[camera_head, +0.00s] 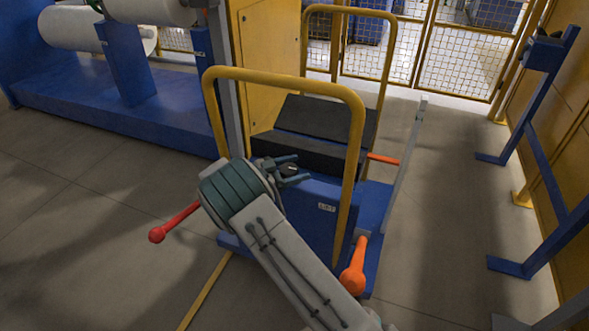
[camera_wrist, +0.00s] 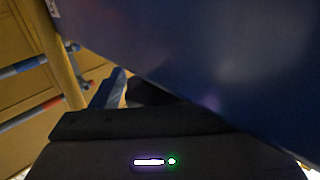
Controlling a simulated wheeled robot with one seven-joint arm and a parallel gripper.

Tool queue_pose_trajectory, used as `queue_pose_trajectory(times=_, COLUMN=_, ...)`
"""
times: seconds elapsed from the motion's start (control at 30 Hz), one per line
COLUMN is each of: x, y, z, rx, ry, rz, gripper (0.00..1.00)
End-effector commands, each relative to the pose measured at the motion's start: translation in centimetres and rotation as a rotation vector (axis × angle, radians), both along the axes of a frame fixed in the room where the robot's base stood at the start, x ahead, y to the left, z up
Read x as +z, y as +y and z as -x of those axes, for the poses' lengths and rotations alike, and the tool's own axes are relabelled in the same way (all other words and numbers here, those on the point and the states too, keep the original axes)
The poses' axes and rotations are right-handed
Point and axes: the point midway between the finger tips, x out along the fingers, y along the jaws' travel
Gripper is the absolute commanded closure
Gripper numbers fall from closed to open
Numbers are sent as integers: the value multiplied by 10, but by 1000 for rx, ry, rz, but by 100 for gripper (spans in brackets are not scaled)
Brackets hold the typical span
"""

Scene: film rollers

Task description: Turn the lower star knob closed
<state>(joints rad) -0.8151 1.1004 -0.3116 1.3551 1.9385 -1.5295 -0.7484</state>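My gripper (camera_head: 297,168) is in front of the blue machine body (camera_head: 312,205), below the black sloped top. Its two dark fingers look spread apart. A small dark shape (camera_head: 291,169) shows between them; I cannot tell whether it is the lower star knob or part of my gripper. No star knob can be made out clearly in either view. In the wrist view a blue panel (camera_wrist: 230,60) fills the upper right, close to the camera, and my dark gripper housing fills the bottom.
Yellow tube rails (camera_head: 285,76) frame the machine. A red-ended lever (camera_head: 157,234) sticks out left, an orange handle (camera_head: 353,268) stands at the front right. White rollers (camera_head: 70,27) are back left, a blue stand (camera_head: 545,170) right.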

Motion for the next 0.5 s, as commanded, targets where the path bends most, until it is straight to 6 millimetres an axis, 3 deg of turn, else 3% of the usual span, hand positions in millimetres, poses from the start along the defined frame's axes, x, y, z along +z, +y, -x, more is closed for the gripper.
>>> queue_pose_trajectory(times=0.33, x=0, y=2, z=1, rx=0, ry=0, rz=0, gripper=29)
queue_pose_trajectory(times=0.5, x=1, y=25, z=10, rx=4, ry=0, rz=-1, gripper=29)
